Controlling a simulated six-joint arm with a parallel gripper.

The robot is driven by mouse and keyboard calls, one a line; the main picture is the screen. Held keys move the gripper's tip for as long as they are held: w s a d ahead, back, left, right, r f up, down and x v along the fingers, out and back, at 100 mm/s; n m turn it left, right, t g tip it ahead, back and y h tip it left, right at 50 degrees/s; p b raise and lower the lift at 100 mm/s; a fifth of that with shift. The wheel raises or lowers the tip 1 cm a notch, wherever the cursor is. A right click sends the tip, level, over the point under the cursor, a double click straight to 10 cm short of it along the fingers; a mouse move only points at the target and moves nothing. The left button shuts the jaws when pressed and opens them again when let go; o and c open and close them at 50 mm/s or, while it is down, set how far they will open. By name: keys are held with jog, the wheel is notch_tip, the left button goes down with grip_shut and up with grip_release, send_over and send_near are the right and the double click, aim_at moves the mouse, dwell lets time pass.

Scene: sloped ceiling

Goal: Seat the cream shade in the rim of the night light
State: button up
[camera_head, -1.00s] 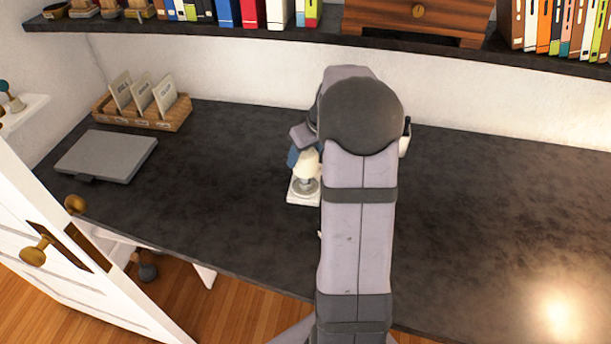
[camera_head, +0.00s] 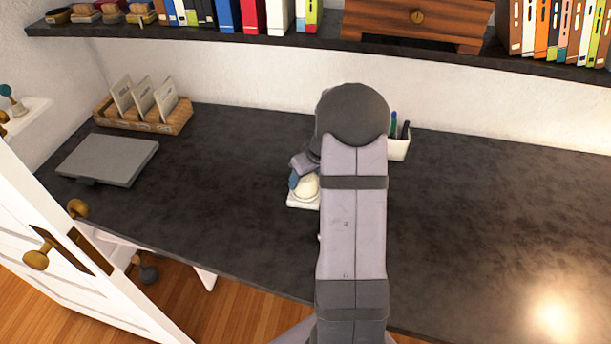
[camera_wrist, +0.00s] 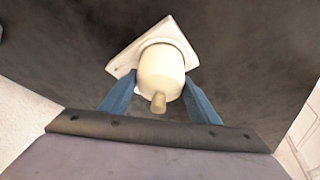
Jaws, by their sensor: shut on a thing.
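The cream shade (camera_head: 307,187) is between the blue fingers of my gripper (camera_wrist: 160,76). In the wrist view the shade (camera_wrist: 161,70) points away from me, its small knob towards the camera. The night light shows as a white square base (camera_head: 299,203) on the dark desk, and in the wrist view as a white plate (camera_wrist: 125,62) with a round rim around the shade's far end. The shade is over the rim, low and close to it. I cannot tell whether it touches or sits inside. My arm hides part of the base in the head view.
A white pen cup (camera_head: 398,150) stands just right of my arm, near the wall. A grey flat box (camera_head: 107,158) and a wooden card holder (camera_head: 143,122) are at the left. A shelf (camera_head: 270,36) overhangs the back. The right of the desk is clear.

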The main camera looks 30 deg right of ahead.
jog(key=shift+f, duration=0.15)
jog(key=o, duration=1)
jog(key=shift+o, duration=0.2)
jog(key=shift+r, duration=0.3)
jog(key=b+v, duration=0.1)
jog(key=v, duration=1)
jog(key=shift+s+r+b, duration=0.15)
jog(key=shift+r+b, duration=0.25)
